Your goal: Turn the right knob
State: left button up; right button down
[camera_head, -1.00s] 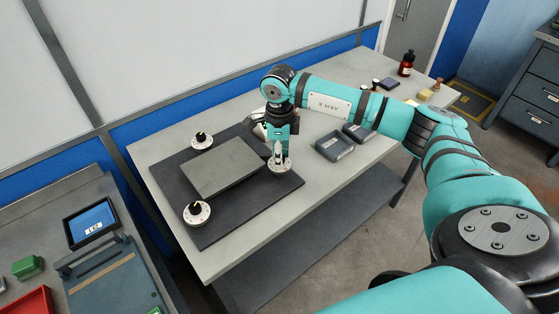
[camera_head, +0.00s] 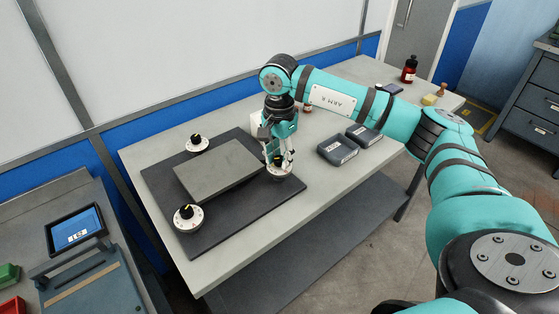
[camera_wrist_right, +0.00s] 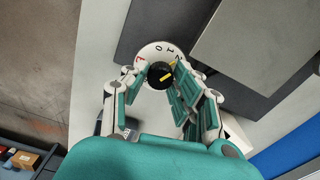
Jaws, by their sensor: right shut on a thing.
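The right knob (camera_head: 277,161) is black and stands on a round white dial (camera_head: 279,174) at the right corner of the dark mat. My right gripper (camera_head: 280,157) points down over it, shut on it. In the right wrist view the knob (camera_wrist_right: 159,74) sits between the fingertips of my right gripper (camera_wrist_right: 155,71). A yellow mark on the knob slants to the upper right. The dial (camera_wrist_right: 146,53) carries small dark digits and a red mark, partly hidden by fingers. My left gripper is out of view.
Two more black knobs on white dials stand at the mat's back (camera_head: 197,143) and front left (camera_head: 187,215). A grey slab (camera_head: 218,169) lies between them. Dark trays (camera_head: 338,149) lie right of the gripper. A red bottle (camera_head: 409,68) stands far right.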

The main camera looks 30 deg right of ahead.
aim_at(279, 158)
jog(key=n+b, duration=0.2)
jog(key=n, duration=0.3)
jog(key=shift+w+r, duration=0.1)
jog(key=shift+n, duration=0.4)
jog(key=c, duration=1)
grip_release()
jog(key=shift+c, duration=0.2)
notch_tip(279, 158, up, 12)
